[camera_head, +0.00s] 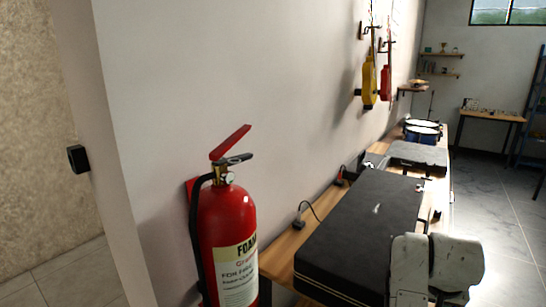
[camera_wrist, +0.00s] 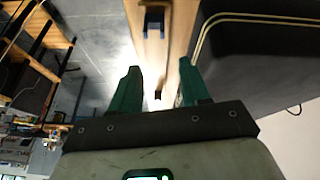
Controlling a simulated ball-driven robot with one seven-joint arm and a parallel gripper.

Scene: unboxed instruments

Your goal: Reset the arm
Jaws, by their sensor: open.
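My gripper (camera_wrist: 158,80) shows in the wrist view with its two green fingers apart and nothing between them. Beyond the fingers lies a strip of wooden bench (camera_wrist: 150,50). A large black case (camera_wrist: 265,65) with pale trim lies close beside the right finger; I cannot tell whether they touch. In the head view, pale worn parts of my arm show at the lower right, in front of the bench and the black case (camera_head: 365,225). The fingers cannot be made out in the head view.
A red fire extinguisher (camera_head: 228,235) stands close in front, left of the bench. Yellow (camera_head: 369,80) and red (camera_head: 386,82) instruments hang on the wall. Another case (camera_head: 418,154) and blue drums (camera_head: 421,134) lie farther along the bench. Open tiled floor (camera_head: 490,200) is at the right.

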